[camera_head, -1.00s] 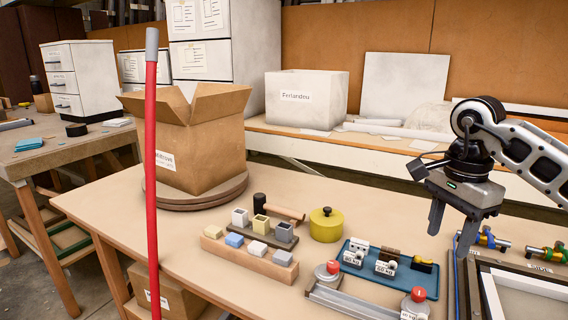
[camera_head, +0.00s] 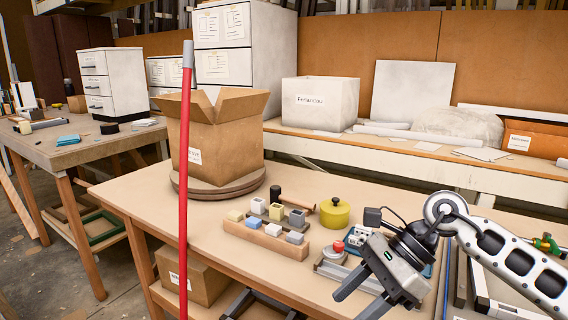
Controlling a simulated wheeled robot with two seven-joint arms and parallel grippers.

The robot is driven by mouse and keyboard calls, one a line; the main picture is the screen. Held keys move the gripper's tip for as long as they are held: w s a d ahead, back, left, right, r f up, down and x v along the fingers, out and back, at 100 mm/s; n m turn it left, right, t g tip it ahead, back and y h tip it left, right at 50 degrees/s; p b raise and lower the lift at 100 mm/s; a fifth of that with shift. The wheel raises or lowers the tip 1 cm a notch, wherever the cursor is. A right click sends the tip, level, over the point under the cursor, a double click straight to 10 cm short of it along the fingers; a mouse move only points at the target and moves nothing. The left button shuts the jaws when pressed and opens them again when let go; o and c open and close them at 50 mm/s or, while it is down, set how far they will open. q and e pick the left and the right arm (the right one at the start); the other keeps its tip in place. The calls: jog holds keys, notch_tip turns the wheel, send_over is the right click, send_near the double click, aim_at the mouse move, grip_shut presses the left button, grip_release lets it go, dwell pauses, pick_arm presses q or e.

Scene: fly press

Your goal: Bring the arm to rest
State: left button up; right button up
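My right gripper (camera_head: 357,295) comes in from the right on its white and black arm. Its two dark fingers are spread apart and point down to the left, with nothing between them. It hangs over the front right part of the workbench (camera_head: 150,194), in front of the blue tray and the red-knobbed tool, and partly hides both. My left gripper is not in view.
A wooden block rack (camera_head: 266,238) with small cubes and a yellow lidded pot (camera_head: 334,212) stand left of the gripper. An open cardboard box (camera_head: 222,140) sits on a round turntable (camera_head: 218,195). A red pole (camera_head: 184,185) stands upright at the bench's front.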

jog(key=s+a+r+m+t+y+p, duration=0.1)
jog(key=s+a+r+m+t+y, duration=0.15)
jog(key=a+m+y, duration=0.45)
jog(key=s+a+r+m+t+y, duration=0.2)
jog(key=a+r+m+t+y, duration=0.15)
jog(key=m+y, duration=0.4)
jog(key=d+f+m+t+h+p, duration=0.1)
jog(key=d+f+m+t+h, duration=0.55)
jog(key=m, duration=0.95)
jog(key=d+f+m+t+h, duration=0.3)
jog(key=f+m+t+h, duration=0.45)
jog(key=m, duration=0.75)
jog(key=s+d+f+m+g+h, duration=0.3)
jog(key=s+f+m+g+h, duration=0.2)
jog(key=s+f, duration=0.5)
jog(key=f+m+g, duration=0.1)
jog(key=m+g, duration=0.1)
jog(key=m, duration=0.1)
jog(key=shift+s+d+g, duration=0.15)
jog(key=shift+d+g, duration=0.15)
jog(key=shift+d, duration=0.1)
